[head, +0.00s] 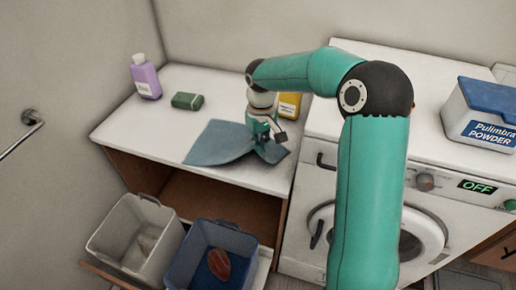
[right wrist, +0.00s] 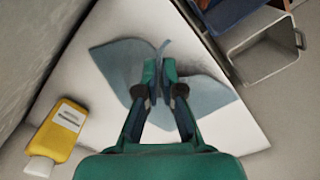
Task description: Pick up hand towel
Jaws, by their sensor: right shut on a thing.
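The hand towel (head: 222,143) is a blue-grey cloth on the white counter, near its front right part. Its middle is pinched up into a fold, and the rest spreads flat to both sides. My right gripper (head: 268,138) points down onto the towel and is shut on it. In the right wrist view the towel (right wrist: 122,62) shows on both sides of the fingers of the right gripper (right wrist: 165,88), with a raised fold between the fingertips. My left gripper is in neither view.
On the counter (head: 120,125) stand a purple bottle (head: 145,77), a green block (head: 187,101) and a yellow bottle (head: 289,105) close to my gripper. Grey (head: 112,222) and blue (head: 228,235) bins sit below. A washing machine (head: 335,165) bears a powder box (head: 478,115).

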